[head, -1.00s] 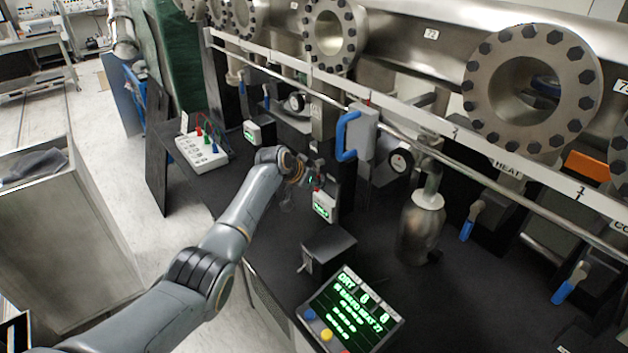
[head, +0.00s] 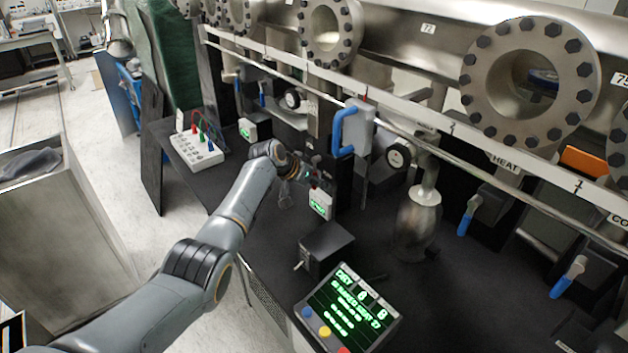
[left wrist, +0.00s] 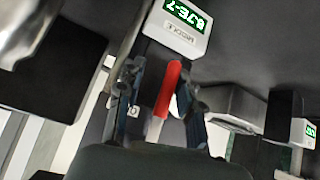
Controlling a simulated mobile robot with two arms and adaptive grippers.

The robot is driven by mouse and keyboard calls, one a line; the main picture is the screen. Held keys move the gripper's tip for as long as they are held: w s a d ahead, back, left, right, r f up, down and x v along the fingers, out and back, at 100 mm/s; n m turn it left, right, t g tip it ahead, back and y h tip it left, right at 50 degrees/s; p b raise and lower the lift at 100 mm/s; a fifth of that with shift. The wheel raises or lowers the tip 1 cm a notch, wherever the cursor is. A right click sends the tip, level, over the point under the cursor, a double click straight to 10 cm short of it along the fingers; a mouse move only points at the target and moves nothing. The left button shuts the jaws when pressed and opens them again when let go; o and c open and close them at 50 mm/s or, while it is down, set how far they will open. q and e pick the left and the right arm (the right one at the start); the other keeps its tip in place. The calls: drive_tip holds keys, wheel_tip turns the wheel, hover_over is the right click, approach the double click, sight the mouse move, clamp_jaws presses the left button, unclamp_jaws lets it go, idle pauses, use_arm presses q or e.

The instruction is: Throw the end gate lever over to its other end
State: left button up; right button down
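A red lever handle (left wrist: 168,88) stands between the two fingers of my left gripper (left wrist: 160,98) in the left wrist view. It lies closer to the right finger, and the fingers are apart, with a gap at its left. In the head view my left gripper (head: 312,172) is at the bench below the rail, beside a small white gauge (head: 320,203) with a green display. The red lever is mostly hidden there. In the wrist view this gauge (left wrist: 180,28) is upside down above the lever; its label seems to read MIDDLE. My right gripper is not in view.
A blue-handled carriage (head: 352,128) hangs on the long rail just right of my gripper. A steel vessel (head: 416,225), a black box (head: 326,247) and a lit control panel (head: 347,310) stand nearer. Blue levers (head: 466,218) are at right. A plug board (head: 197,148) is at left.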

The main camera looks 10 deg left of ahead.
use_arm(q)
drive_tip(key=shift+d+r, duration=0.1)
drive_tip(key=shift+d, duration=0.05)
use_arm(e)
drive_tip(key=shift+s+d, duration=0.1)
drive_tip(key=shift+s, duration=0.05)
use_arm(q)
drive_tip(key=shift+a, duration=0.2)
drive_tip(key=v, duration=1.2)
idle(0.3)
